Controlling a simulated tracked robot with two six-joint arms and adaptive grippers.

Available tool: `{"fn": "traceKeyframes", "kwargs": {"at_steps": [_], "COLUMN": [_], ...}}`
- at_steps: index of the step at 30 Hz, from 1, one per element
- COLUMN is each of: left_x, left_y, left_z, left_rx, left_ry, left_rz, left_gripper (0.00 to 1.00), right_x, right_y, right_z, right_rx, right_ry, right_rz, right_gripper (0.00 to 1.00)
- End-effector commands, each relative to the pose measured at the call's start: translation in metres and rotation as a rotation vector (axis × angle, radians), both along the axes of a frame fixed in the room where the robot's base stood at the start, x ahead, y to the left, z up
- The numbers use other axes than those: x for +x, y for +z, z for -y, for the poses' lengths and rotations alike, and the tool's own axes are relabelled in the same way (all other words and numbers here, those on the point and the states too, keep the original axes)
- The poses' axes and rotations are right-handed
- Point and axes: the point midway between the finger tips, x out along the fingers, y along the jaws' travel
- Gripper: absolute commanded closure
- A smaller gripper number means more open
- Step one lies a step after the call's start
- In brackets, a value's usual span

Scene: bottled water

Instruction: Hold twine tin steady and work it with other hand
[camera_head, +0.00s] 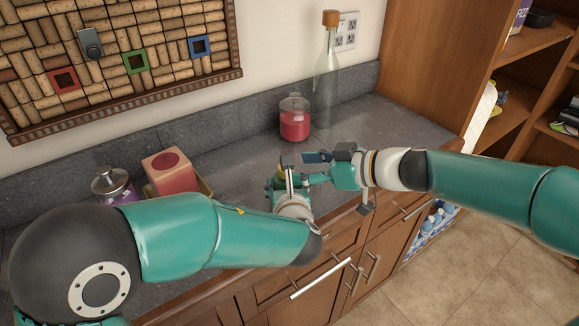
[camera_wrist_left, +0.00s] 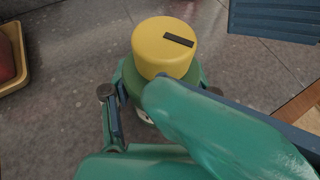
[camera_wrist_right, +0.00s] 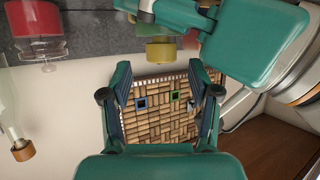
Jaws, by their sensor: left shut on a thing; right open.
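The twine tin (camera_wrist_left: 164,46) has a green body and a yellow lid with a dark bar on top. It is upright on the counter in the left wrist view. My left gripper (camera_wrist_left: 158,98) is shut around its green body, which is partly hidden by the fingers. In the head view the tin (camera_head: 282,173) is mostly hidden behind my left gripper (camera_head: 290,182). My right gripper (camera_head: 316,168) is open and empty, just right of the tin. In the right wrist view the yellow lid (camera_wrist_right: 160,53) lies beyond the open fingers, apart from them.
A red jar (camera_head: 295,122) and a clear corked bottle (camera_head: 326,85) stand at the counter's back. A red block-like container (camera_head: 168,172) in a tray and a lidded glass jar (camera_head: 112,186) stand left. The grey counter (camera_head: 385,128) is clear at right. A corkboard (camera_head: 115,60) hangs behind.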

Motion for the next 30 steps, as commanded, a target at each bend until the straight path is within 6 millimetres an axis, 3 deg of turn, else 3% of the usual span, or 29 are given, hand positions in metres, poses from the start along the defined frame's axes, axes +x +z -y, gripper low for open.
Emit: {"fn": "traceKeyframes", "kwargs": {"at_steps": [6,12,25,30], "left_x": [0.000,0.000,0.000,0.000], "left_y": [-0.002,-0.002,-0.001,-0.001], "left_z": [0.000,0.000,0.000,0.000], "left_rx": [0.001,0.001,0.001,0.001], "left_ry": [0.001,0.001,0.000,0.000], "left_rz": [-0.003,-0.003,-0.003,-0.003], "left_gripper": [0.73,0.73,0.73,0.73], "right_x": [-0.020,-0.030,-0.033,-0.043], "right_y": [0.017,0.026,0.027,0.035], "right_z": [0.037,0.055,0.058,0.052], "right_rx": [0.000,0.001,0.003,0.029], "right_ry": [-0.004,-0.002,0.001,0.060], "right_rz": [0.002,0.001,-0.003,-0.016], "right_gripper": [0.39,0.39,0.39,0.39]}}
